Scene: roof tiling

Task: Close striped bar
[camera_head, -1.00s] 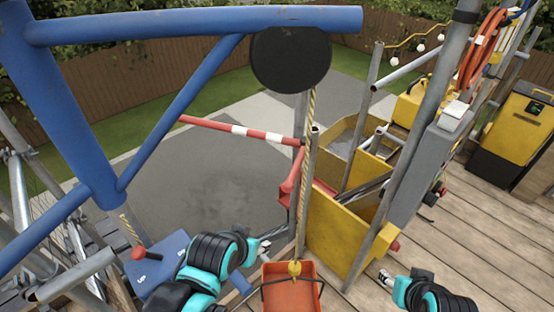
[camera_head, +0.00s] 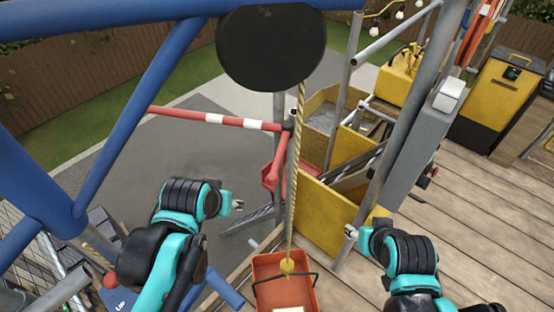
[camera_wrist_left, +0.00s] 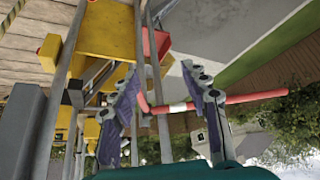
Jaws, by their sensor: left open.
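The red-and-white striped bar (camera_head: 215,118) sticks out to the left from a grey post in the head view, over open space above the grey paving. It also crosses behind my fingers in the left wrist view (camera_wrist_left: 240,99). My left gripper (camera_head: 240,204) is below the bar and apart from it, left of the yellow rope. In the left wrist view its two purple fingers (camera_wrist_left: 157,75) are spread with nothing held between them. My right gripper (camera_head: 348,231) is beside the yellow bin, right of the rope; its fingers are too small to judge.
An orange bucket (camera_head: 285,281) hangs on the rope (camera_head: 295,180) below a black pulley wheel (camera_head: 271,47). A blue hoist frame (camera_head: 130,110) stands at left. Yellow bins (camera_head: 330,215) and grey poles crowd the middle right.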

